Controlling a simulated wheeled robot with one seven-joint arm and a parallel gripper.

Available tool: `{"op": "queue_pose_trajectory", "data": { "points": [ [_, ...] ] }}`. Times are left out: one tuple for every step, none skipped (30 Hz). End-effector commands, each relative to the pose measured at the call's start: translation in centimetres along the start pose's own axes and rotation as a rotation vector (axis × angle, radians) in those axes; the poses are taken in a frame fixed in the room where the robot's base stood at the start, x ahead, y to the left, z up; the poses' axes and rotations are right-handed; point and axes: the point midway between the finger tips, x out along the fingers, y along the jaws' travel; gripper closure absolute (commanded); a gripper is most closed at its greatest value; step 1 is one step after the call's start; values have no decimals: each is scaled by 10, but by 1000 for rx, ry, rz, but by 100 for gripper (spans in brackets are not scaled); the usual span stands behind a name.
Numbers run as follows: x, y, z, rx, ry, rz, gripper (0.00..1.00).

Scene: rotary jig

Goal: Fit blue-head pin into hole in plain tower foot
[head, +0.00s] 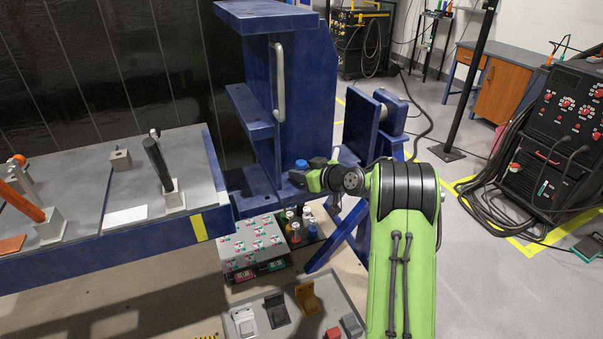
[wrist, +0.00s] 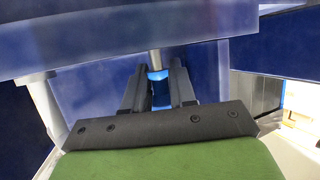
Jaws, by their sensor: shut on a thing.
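The blue-head pin shows its blue head (head: 301,164) in the head view, at the tip of my gripper (head: 312,174). In the wrist view, my gripper (wrist: 158,92) is shut on the blue head (wrist: 158,76), and a short grey shank (wrist: 155,60) extends away from it. The shank's far end meets the edge of a blue surface; I cannot tell whether it is in a hole. The blue tower (head: 305,95) stands behind my gripper, with its foot (head: 255,188) at lower left.
A grey-topped table (head: 205,228) with clamps lies to the left. A grey tray (head: 310,300) with several parts and a box (head: 250,243) sit below. A second blue bracket (head: 362,120) stands close behind my arm. Blue structure closely surrounds my gripper in the wrist view.

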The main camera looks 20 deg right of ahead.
Motion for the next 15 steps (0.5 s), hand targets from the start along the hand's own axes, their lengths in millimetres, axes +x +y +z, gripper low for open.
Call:
{"op": "queue_pose_trajectory", "data": {
  "points": [
    [1, 0, 2, 0, 1, 0, 100],
    [1, 0, 2, 0, 1, 0, 100],
    [1, 0, 3, 0, 1, 0, 100],
    [2, 0, 4, 0, 1, 0, 100],
    [2, 0, 5, 0, 1, 0, 100],
    [2, 0, 6, 0, 1, 0, 100],
    [2, 0, 6, 0, 1, 0, 100],
    [3, 0, 7, 0, 1, 0, 100],
    [3, 0, 8, 0, 1, 0, 100],
    [3, 0, 8, 0, 1, 0, 100],
    [4, 0, 9, 0, 1, 0, 100],
    [4, 0, 10, 0, 1, 0, 100],
    [4, 0, 11, 0, 0, 0, 100],
    [5, 0, 12, 0, 0, 0, 100],
    [5, 0, 12, 0, 0, 0, 73]
  ]
}}
